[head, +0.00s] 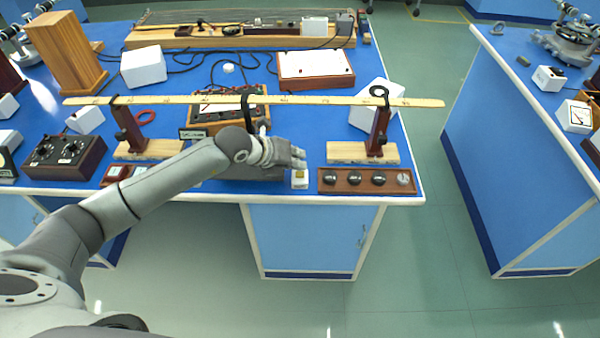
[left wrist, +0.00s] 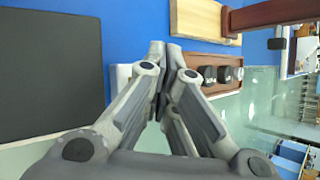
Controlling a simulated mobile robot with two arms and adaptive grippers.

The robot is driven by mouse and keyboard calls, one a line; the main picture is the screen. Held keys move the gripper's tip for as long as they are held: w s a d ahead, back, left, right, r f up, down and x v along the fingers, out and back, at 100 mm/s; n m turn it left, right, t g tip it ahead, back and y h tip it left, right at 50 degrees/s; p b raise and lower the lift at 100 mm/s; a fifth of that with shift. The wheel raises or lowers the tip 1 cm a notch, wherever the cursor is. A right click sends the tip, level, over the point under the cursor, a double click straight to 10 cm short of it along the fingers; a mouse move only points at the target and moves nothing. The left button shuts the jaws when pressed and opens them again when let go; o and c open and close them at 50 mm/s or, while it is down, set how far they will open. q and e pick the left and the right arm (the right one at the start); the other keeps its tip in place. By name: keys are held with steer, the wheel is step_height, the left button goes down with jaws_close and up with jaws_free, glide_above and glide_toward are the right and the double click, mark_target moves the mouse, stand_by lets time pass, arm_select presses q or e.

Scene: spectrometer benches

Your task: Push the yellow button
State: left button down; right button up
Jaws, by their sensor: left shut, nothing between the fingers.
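The yellow button (head: 300,174) is a small yellow patch on a small white box (head: 299,183) at the front edge of the blue bench in the head view. My left gripper (head: 303,158) is shut and empty, its fingertips just behind and above the button in the picture. Whether they touch it I cannot tell. In the left wrist view the shut fingers (left wrist: 167,50) point at the bench. A white piece (left wrist: 120,76) shows partly behind them, likely the button's box. The yellow top is hidden there. My right gripper is not in view.
A wooden tray with dark round weights (head: 341,187) sits right of the button. A long ruler beam (head: 330,100) on wooden stands spans behind the gripper. A dark grey box (left wrist: 50,70) lies left of the fingers in the wrist view. The aisle floor (head: 450,230) is clear.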

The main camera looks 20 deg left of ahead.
arm_select(q)
steer(key=shift+f, duration=0.1)
stand_by(0.3)
steer(key=shift+f+b, duration=0.35)
steer(key=shift+b, duration=0.05)
steer(key=shift+f+b, duration=0.45)
steer(key=shift+f, duration=0.05)
stand_by(0.5)
stand_by(0.4)
steer(key=shift+r+p, duration=0.6)
steer(key=shift+r, duration=0.3)
steer(key=shift+r, duration=0.15)
steer(key=shift+r+p, duration=1.75)
steer(key=shift+r, duration=0.7)
steer(key=shift+f, duration=0.1)
